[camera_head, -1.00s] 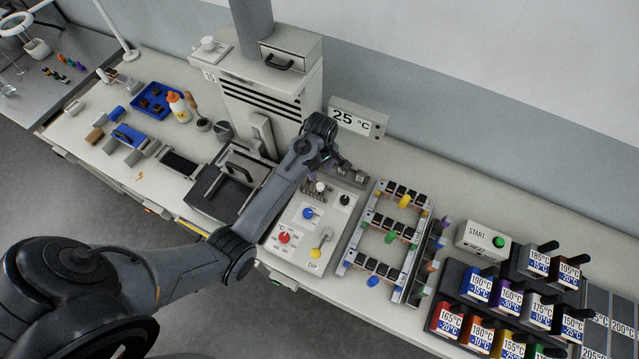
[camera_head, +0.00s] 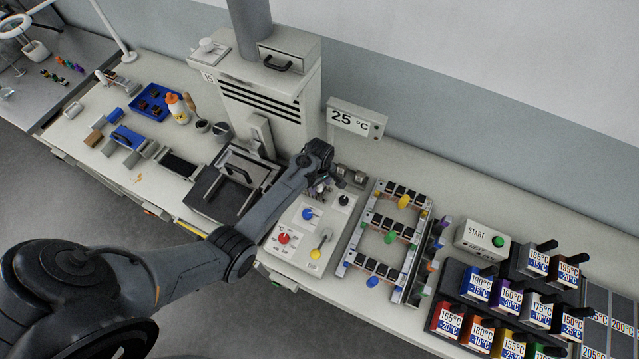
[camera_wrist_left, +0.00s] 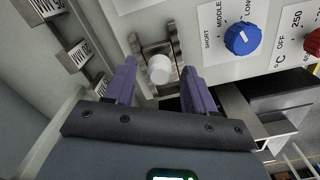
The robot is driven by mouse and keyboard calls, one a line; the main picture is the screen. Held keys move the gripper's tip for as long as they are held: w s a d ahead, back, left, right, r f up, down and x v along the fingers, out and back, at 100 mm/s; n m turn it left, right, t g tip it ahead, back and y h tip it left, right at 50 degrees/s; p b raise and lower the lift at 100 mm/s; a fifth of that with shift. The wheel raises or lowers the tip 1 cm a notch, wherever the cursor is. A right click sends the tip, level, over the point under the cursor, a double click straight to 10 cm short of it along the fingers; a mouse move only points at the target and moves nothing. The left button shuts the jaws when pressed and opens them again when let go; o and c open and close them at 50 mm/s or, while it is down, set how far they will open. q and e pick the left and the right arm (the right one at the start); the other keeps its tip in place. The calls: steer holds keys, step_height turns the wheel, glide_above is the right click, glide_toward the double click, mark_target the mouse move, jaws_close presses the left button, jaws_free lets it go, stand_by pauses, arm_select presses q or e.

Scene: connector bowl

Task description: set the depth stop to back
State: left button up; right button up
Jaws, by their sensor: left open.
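A white round knob (camera_wrist_left: 159,69), which looks like the depth stop, sits on a metal bracket at the edge of the control panel (camera_head: 296,242). My left gripper (camera_wrist_left: 158,82) is open, with its purple fingers on either side of the knob in the left wrist view. I cannot tell whether they touch it. In the head view my left gripper (camera_head: 328,186) is over the far end of the panel and largely hides the knob. No position marking for the stop can be read. My right gripper is not in view.
A blue knob (camera_wrist_left: 242,40) marked short, middle and long is close beside the gripper. The panel also has a red knob (camera_head: 284,238) and a yellow-based lever (camera_head: 317,252). A press (camera_head: 235,180) stands left, a connector rack (camera_head: 385,235) right.

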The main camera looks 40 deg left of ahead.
arm_select(q)
steer(key=shift+c, duration=0.5)
jaws_close()
steer(key=shift+w+d+r+p, duration=0.1)
steer(key=shift+d+r+p, duration=0.1)
steer(key=shift+d+p, duration=0.3)
steer(key=shift+w+d, duration=0.1)
steer(key=shift+d, duration=0.25)
steer(key=shift+f, duration=0.15)
steer(key=shift+c, duration=1.9)
jaws_free()
steer(key=o, duration=0.5)
steer(key=shift+d, duration=0.1)
